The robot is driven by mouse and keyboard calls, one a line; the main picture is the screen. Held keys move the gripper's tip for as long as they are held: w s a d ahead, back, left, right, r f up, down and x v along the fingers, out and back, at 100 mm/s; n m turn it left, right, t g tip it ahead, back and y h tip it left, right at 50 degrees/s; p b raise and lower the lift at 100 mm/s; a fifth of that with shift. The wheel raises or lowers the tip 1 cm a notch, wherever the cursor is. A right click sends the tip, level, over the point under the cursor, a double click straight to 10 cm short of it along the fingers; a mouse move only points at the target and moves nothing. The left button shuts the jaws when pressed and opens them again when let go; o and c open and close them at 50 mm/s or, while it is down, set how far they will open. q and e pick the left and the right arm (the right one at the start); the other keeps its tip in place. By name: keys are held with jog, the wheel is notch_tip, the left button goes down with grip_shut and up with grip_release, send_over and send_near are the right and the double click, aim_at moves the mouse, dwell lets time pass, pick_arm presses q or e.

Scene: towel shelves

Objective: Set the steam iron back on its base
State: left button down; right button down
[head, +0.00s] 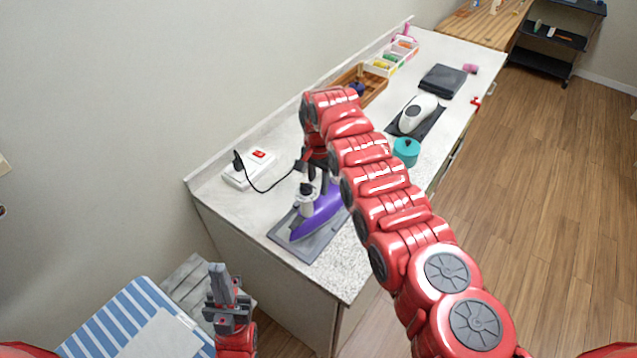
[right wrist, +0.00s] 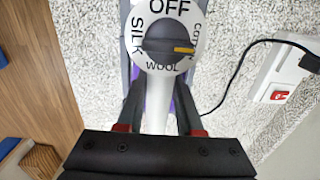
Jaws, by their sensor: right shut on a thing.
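The purple and white steam iron (head: 318,212) is over the dark grey flat base (head: 279,235) on the near end of the counter. Whether its sole touches the base cannot be told. My right gripper (head: 318,178) is shut on the iron's white handle, coming from above. In the right wrist view, the handle (right wrist: 157,118) lies between the fingers, and the iron's dial (right wrist: 168,38) reads OFF, SILK and WOOL. My left gripper (head: 220,270) is shut and empty, off the counter at lower left.
A white power box (head: 249,171) with a red switch and black cord stands left of the iron. A teal pot (head: 406,152), a white device (head: 418,113), a wooden tray (head: 372,88) and dark folded towels (head: 443,80) are further back. Blue-striped cloth (head: 130,318) lies lower left.

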jog(key=shift+f+b, duration=0.2)
jog(key=shift+b, duration=0.15)
dwell(0.3)
dwell(0.6)
jog(key=c, duration=0.6)
grip_release()
jog(key=shift+s+f, duration=0.1)
jog(key=o, duration=0.6)
jog(key=shift+f+b, duration=0.1)
jog(key=shift+b, duration=0.2)
